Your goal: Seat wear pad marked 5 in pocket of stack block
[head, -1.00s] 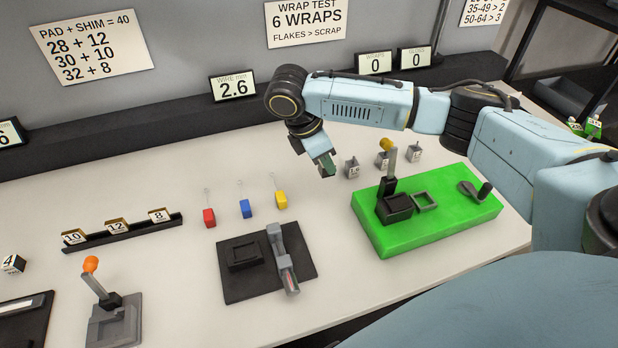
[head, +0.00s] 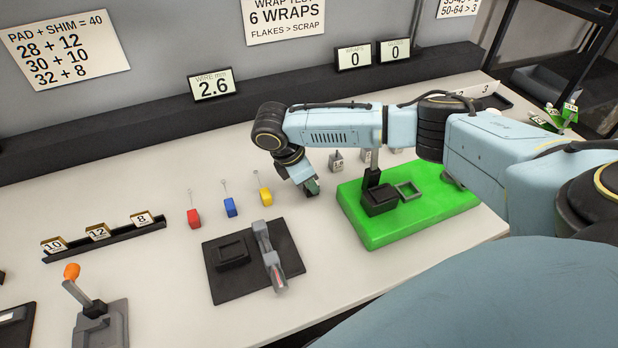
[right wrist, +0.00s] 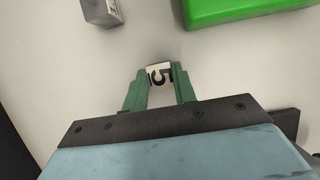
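My right gripper (head: 313,190) is low over the table between the yellow block and the green base. In the right wrist view its green fingers (right wrist: 163,72) are closed on the sides of a small pale wear pad with a black 5 (right wrist: 160,75). In the head view the pad is too small to read. A black block with a square pocket (head: 232,252), which looks like the stack block, sits on a black mat (head: 228,287). Its pocket looks empty. The gripper is behind and to the right of it. My left gripper is out of view.
A grey gauge-like tool (head: 268,258) lies on the mat beside the pocket block. The green base (head: 370,232) with a lever is right. A rack of numbered shims (head: 105,238) is left.

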